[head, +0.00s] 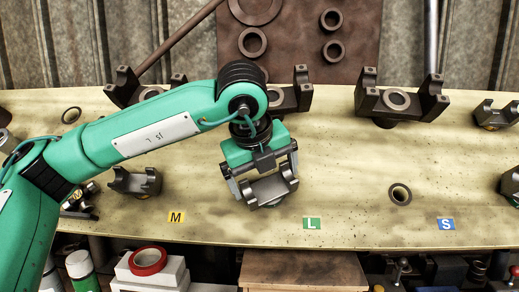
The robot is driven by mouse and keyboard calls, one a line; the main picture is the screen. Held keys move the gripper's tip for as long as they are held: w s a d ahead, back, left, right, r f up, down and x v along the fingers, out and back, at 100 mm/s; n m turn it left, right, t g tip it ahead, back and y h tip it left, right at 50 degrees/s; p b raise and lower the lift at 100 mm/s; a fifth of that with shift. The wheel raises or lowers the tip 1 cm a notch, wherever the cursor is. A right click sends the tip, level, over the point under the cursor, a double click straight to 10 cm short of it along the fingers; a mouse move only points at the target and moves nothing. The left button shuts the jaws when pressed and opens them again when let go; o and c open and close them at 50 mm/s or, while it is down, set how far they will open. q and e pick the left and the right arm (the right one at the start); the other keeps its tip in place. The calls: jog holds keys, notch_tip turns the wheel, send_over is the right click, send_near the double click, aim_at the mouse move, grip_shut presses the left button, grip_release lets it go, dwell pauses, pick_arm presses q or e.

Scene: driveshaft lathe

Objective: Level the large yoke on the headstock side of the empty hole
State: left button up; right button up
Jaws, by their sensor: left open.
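A dark steel yoke (268,190) stands in the front row of the pale bench, left of an empty ringed hole (400,194) and near the green L label (312,223). My left gripper (263,182) is directly over this yoke and open. Its two fingers are at the left and right sides of the yoke; I cannot tell whether they touch it. The yoke looks slightly tilted, with its right prong higher in the picture. Its lower part is partly hidden. My right gripper is not in view.
Larger yokes stand in the back row, one (400,99) at right and another (290,97) partly behind my arm. A smaller yoke (135,182) is at front left. Bench around the front hole is clear.

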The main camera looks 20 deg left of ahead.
pick_arm(q)
jog(key=shift+x, duration=0.8)
jog(key=shift+r, duration=0.15)
jog(key=c, duration=1.7)
